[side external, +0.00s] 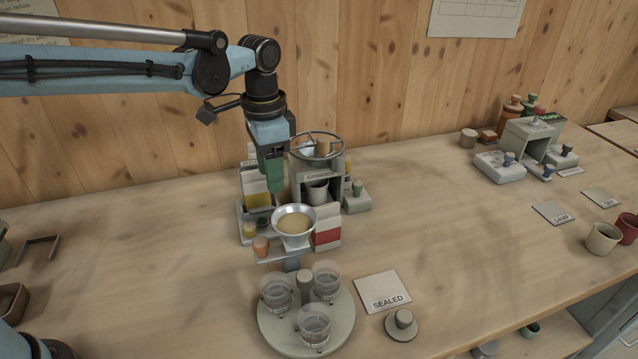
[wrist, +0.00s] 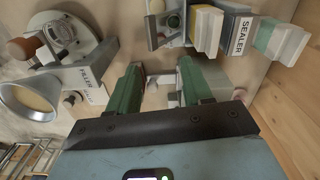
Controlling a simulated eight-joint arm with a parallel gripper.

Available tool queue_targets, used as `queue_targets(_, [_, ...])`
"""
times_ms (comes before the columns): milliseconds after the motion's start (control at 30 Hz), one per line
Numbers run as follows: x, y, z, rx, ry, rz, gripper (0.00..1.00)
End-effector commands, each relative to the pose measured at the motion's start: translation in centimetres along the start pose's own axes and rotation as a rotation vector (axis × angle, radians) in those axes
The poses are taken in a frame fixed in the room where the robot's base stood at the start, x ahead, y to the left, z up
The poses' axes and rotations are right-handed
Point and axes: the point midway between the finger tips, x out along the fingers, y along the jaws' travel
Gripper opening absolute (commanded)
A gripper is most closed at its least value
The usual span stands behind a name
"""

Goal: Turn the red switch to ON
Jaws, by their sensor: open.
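I cannot clearly make out a red switch or an ON mark in either view. A red-and-white block (side external: 328,236) stands at the right of the funnel in the side view, and I cannot tell whether it is a switch. My gripper (side external: 274,186) hangs pointing down over the machine cluster, above and behind the funnel. In the wrist view my gripper (wrist: 160,80) shows two green fingers spread apart with nothing held between them. What lies straight below the fingertips is partly hidden by the fingers.
A metal funnel (side external: 294,220) with tan contents stands before the grinder (side external: 318,178). A turntable (side external: 341,334) with clear cups and a SEALED card (side external: 384,291) are in front. The wrist view shows a SEALER label (wrist: 242,35) and FILLER label (wrist: 86,85). Bench space at left is mostly clear.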

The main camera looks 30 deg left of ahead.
Motion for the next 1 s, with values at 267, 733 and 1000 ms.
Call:
queue_targets(267, [5.1, 0.0, 0.0, -0.001, 0.002, -0.001, 0.50])
queue_targets(733, [9.6, 0.0, 0.0, -0.001, 0.003, -0.001, 0.50])
queue_targets(1000, [9.6, 0.0, 0.0, -0.001, 0.003, -0.001, 0.44])
